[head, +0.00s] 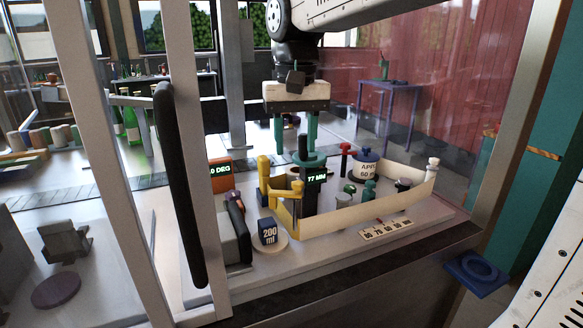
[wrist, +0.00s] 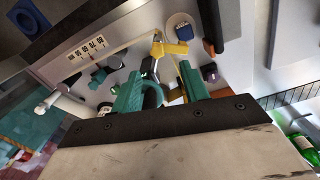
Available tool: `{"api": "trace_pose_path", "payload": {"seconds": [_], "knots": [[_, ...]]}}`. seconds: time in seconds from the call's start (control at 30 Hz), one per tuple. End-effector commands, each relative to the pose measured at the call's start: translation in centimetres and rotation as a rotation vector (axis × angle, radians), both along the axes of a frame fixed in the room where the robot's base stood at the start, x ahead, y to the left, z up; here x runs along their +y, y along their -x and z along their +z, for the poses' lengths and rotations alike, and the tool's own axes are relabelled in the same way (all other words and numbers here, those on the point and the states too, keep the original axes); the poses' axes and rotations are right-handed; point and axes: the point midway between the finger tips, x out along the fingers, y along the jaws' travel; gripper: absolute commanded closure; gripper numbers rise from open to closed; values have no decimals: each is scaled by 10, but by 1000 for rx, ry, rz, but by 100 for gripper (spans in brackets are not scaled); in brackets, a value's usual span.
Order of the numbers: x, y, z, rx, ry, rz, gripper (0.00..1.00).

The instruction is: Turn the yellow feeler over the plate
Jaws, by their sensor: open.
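The yellow feeler (head: 264,184) stands at the left of the cluttered base in the head view, with a yellow arm reaching right beside the dark post marked 77 MM (head: 311,190). In the wrist view, yellow parts (wrist: 172,48) show just beyond my fingers. A pale round plate (head: 281,248) lies at the front left, under a dark blue block marked 200 ml (head: 268,231). I cannot tell for sure that this is the task's plate. My gripper (head: 296,148) points down above and behind the post, its teal fingers apart; they also show in the wrist view (wrist: 160,75).
A thin cream wall (head: 350,217) curves around the front and right of several small knobs. A blue jar (head: 366,165) stands behind them. An orange display (head: 220,172) and a dark, upright device (head: 237,232) stand left. White frame bars cross the left foreground.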

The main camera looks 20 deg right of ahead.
Motion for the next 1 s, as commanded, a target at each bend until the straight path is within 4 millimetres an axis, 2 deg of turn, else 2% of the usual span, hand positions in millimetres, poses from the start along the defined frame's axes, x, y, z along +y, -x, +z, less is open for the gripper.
{"api": "trace_pose_path", "payload": {"seconds": [0.43, 0.6, 0.83, 0.87, 1.0], "knots": [[-7, 0, -64, 4, 1, -11, 55], [-6, 0, -74, 1, 2, -10, 55], [-5, 0, -75, 0, 1, -8, 55], [-5, 0, -75, 0, 1, -8, 58], [-4, 0, -75, 0, 2, -8, 97]]}}
